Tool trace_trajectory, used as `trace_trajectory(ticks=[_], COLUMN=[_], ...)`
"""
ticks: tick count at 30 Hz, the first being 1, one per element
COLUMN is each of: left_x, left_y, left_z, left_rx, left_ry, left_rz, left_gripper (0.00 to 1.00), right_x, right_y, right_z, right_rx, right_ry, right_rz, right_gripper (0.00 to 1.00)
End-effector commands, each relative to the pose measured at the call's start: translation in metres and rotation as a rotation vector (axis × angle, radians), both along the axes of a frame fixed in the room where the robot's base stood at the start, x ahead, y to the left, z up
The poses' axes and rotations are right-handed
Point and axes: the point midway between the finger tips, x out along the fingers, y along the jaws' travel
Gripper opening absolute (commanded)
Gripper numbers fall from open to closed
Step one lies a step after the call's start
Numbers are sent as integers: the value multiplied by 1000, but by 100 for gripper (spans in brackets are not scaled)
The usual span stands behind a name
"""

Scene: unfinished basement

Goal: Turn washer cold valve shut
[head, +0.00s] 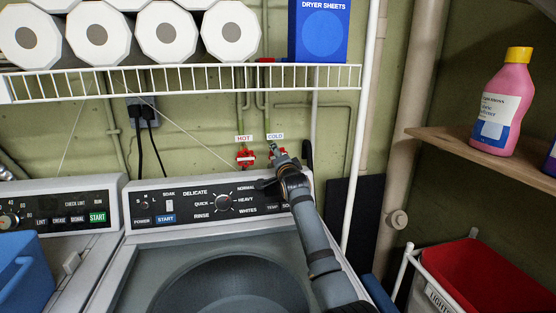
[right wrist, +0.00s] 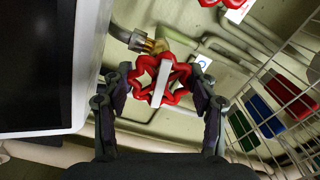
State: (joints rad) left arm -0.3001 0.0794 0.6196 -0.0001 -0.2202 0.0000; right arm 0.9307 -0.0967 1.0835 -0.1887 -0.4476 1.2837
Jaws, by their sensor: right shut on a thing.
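The washer cold valve has a red lobed wheel (right wrist: 177,92) with a white bar across it, on a brass fitting. My right gripper (right wrist: 160,80) has one finger on each side of this wheel and is shut on it. In the head view my right arm reaches over the washer to the wall, and my right gripper (head: 276,150) is just below the COLD label (head: 275,136). There it hides most of the cold valve. The hot valve (head: 246,157) is a red wheel just to the left, under the HOT label (head: 244,138). My left gripper is out of view.
The washer's control panel (head: 180,206) stands below the valves. A white wire shelf (head: 190,82) with paper rolls and a dryer sheets box (head: 319,30) hangs above. A wooden shelf (head: 455,147) with a pink bottle (head: 503,105) and a red basket (head: 480,270) are at right.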

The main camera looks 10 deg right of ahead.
Motion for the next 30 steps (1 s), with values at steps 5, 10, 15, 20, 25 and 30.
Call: trace_trajectory(ticks=[5, 10, 15, 20, 25, 30], left_x=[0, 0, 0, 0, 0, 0], left_y=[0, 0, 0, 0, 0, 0], left_z=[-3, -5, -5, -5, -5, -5], left_rx=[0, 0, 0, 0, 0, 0], left_ry=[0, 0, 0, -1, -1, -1], left_rz=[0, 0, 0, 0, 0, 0], left_gripper=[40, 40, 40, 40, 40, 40], right_x=[0, 0, 0, 0, 0, 0], right_y=[0, 0, 0, 0, 0, 0], right_z=[-2, -1, -1, -1, -1, -1], right_rx=[104, 172, 208, 219, 221, 221], right_ry=[2, 2, 1, 1, 1, 1], right_rz=[0, 0, 0, 0, 0, 0], right_gripper=[27, 27, 27, 27, 27, 60])
